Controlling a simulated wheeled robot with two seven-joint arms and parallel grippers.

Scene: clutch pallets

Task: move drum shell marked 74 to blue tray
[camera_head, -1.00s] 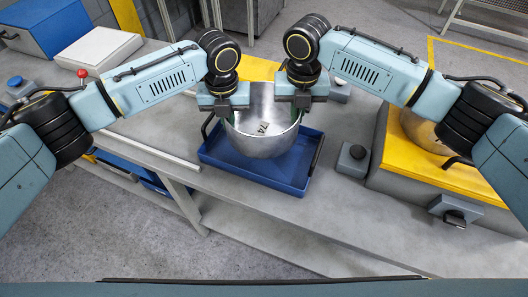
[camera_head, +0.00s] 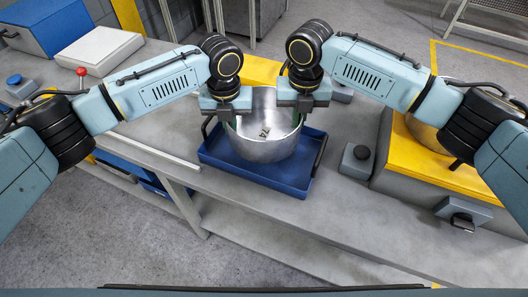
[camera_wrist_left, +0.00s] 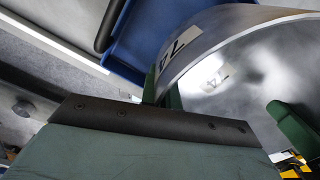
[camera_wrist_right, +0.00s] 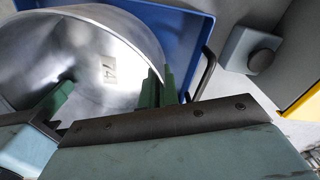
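The silver drum shell (camera_head: 262,149) is an open bowl with a label reading 74. It shows inside the blue tray's outline in the head view; whether its base touches the tray floor is hidden. The blue tray (camera_head: 250,176) lies on the grey bench. My left gripper (camera_wrist_left: 162,95) has green fingers on both sides of the shell's wall at its left rim. My right gripper (camera_wrist_right: 157,90) has green fingers on both sides of the wall at the right rim. The label also shows in the right wrist view on the shell (camera_wrist_right: 90,75).
A yellow-topped block (camera_head: 425,172) with another metal shell (camera_head: 425,133) stands at the right. A dark-knobbed grey box (camera_head: 356,160) sits between it and the tray. A white slab (camera_head: 98,50) and blue box (camera_head: 45,28) are at the back left.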

